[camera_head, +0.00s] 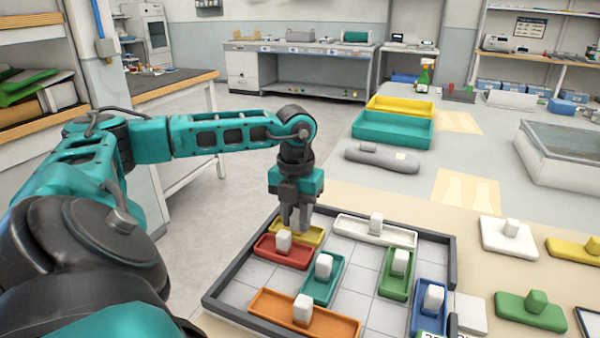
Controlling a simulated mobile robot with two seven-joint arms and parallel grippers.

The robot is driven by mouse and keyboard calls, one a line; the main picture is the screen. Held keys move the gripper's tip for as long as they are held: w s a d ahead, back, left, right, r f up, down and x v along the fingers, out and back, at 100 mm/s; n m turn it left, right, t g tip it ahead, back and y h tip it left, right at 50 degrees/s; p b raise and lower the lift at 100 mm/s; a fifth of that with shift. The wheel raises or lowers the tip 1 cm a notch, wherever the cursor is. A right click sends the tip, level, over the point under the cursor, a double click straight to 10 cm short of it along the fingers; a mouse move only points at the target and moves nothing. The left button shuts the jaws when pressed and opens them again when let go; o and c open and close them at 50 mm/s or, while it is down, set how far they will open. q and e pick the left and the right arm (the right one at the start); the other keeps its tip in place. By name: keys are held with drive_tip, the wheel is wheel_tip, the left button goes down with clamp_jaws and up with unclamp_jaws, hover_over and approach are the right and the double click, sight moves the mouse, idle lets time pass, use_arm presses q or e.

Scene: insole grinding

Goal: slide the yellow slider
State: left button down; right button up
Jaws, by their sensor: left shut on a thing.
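The yellow slider (313,236) lies at the back left of a dark-framed sliding tray (238,290). It sits just behind the red slider (272,253) and left of the white slider (350,228). My left gripper (295,226) reaches down over the yellow slider and is shut on it; its fingers hide the slider's knob. Teal (335,277), green (393,287), blue (425,318) and orange (340,325) sliders also lie in the tray, each with a white knob. My right gripper is not in view.
Loose white (490,238), green (515,312) and yellow (568,250) pieces lie right of the tray. A grey tool (375,160), a teal bin (385,132) and a yellow bin (390,105) stand behind it. Bare grid cells show between the sliders.

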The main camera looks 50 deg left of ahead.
sight(293, 214)
use_arm(q)
drive_tip(key=shift+s+a, duration=0.1)
drive_tip(key=shift+a, duration=0.15)
drive_tip(key=c, duration=0.9)
unclamp_jaws()
drive_tip(key=shift+a, duration=0.1)
drive_tip(key=shift+r, duration=0.1)
drive_tip(key=shift+r, duration=0.25)
wheel_tip(293, 214, up, 12)
drive_tip(key=shift+r+p, duration=0.15)
drive_tip(key=shift+p, duration=0.8)
drive_tip(key=shift+s, duration=0.1)
